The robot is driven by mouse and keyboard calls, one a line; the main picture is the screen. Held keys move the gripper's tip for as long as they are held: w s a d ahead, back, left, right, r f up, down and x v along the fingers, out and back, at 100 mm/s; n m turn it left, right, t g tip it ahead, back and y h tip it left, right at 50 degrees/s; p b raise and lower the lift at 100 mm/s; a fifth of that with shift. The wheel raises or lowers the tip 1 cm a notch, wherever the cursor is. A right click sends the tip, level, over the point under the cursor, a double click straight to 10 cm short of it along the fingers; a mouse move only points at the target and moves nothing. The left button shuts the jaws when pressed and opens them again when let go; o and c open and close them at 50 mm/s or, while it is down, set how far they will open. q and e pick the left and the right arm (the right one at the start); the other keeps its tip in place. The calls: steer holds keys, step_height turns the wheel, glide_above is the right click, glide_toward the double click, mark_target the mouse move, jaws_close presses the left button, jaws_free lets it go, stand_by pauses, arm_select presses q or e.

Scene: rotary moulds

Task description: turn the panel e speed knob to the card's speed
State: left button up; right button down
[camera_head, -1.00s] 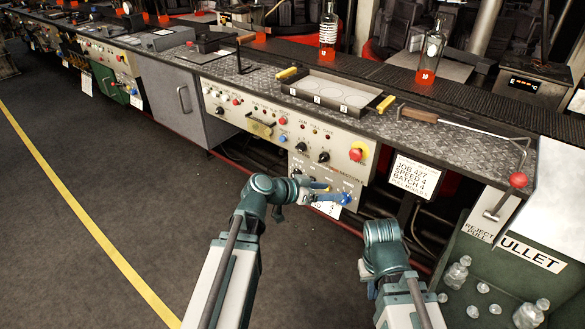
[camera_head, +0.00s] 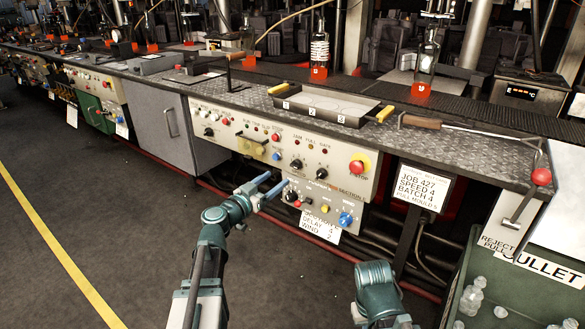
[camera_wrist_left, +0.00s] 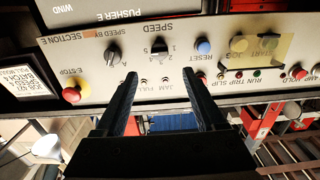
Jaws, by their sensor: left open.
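The panel e speed knob (camera_head: 297,163) is a small black knob on the cream control panel (camera_head: 236,146). In the left wrist view, upside down, this knob (camera_wrist_left: 158,47) has small numbers around it under the word SPEED; its exact setting is too small to tell. My left gripper (camera_head: 281,181) is open and empty, just below the knob in the head view. In the wrist view its fingertips (camera_wrist_left: 159,77) lie either side of the knob's line, apart from it. The card (camera_head: 412,187) reads JOB 427, SPEED 4, BATCH 4. My right gripper's fingers are out of view.
Another black knob (camera_head: 322,173) and a red e-stop (camera_head: 359,165) sit right of the speed knob. A blue reset button (camera_head: 277,156) sits left. A lower panel (camera_head: 330,206) with a blue knob (camera_head: 345,219) hangs below. The floor at left is clear.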

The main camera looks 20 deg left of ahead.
mark_target(293, 166)
arm_select(q)
steer(key=x, duration=1)
steer(key=shift+c, duration=0.2)
jaws_close()
